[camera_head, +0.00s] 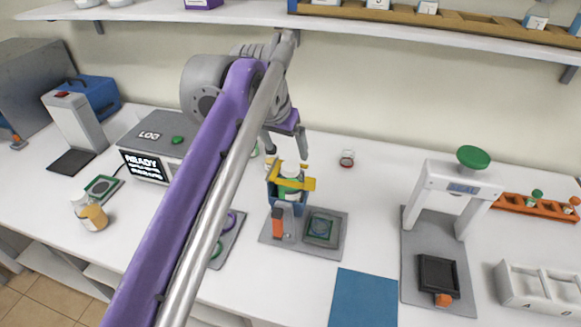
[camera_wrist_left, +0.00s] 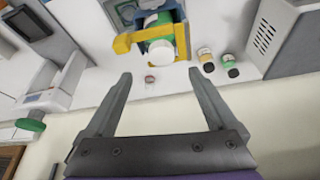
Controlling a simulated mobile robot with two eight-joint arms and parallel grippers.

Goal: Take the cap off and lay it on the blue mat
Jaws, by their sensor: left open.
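A bottle with a white cap (camera_head: 291,170) and a green label stands in a blue holder with a yellow clamp (camera_head: 308,184), on a grey base plate. In the left wrist view the white cap (camera_wrist_left: 161,53) faces me, beside the yellow clamp (camera_wrist_left: 124,43). My left gripper (camera_head: 286,154) is open and empty, just above and behind the cap; its fingers (camera_wrist_left: 160,74) are apart from it. The blue mat (camera_head: 362,299) lies bare at the table's front edge. My right gripper is not in view.
A white frame stand (camera_head: 452,188) with a green knob is to the right. A small red-rimmed jar (camera_head: 347,158) stands behind the holder. A shelf (camera_head: 230,12) runs overhead.

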